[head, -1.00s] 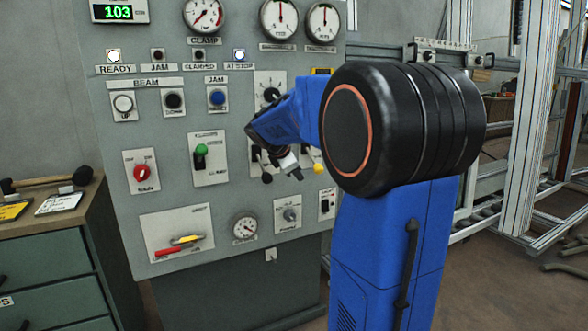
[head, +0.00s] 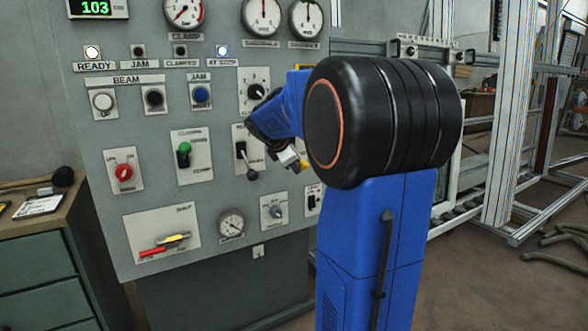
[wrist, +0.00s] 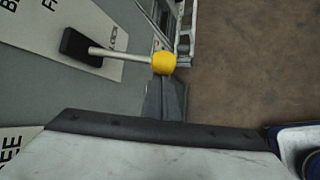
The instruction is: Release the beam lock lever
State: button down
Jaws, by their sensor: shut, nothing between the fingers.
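A lever with a yellow ball knob (wrist: 164,63) sticks out from a dark pivot on a light label plate (wrist: 113,42) in the wrist view. The plate's lettering is cut off. In the head view the yellow knob (head: 303,165) shows just right of my gripper (head: 292,160), and my arm hides most of its plate. In the wrist view my gripper's fingers (wrist: 166,98) are shut and empty, their tips just below the knob. I cannot tell whether they touch it.
The grey panel (head: 90,190) carries close neighbours: a grey-knobbed lever (head: 251,174), a green-knobbed lever (head: 184,148), a black dial (head: 256,91) and a red knob (head: 123,172). A drawer cabinet (head: 40,260) stands left. Metal framing (head: 515,120) stands right.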

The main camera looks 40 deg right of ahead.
aim_at(297, 152)
jog(key=shift+r, duration=0.1)
jog(key=r+g, duration=0.1)
jog(key=s+r+n+g+y, duration=0.1)
jog(key=shift+a+r+g, duration=0.15)
jog(key=shift+r+g, duration=0.15)
jog(key=shift+r, duration=0.1)
notch_tip(297, 152, up, 6)
jog(key=g, duration=0.2)
jog(key=shift+r+n+y, duration=0.2)
jog(key=shift+n+y, duration=0.1)
jog(key=shift+n, duration=0.1)
jog(key=shift+r, duration=0.8)
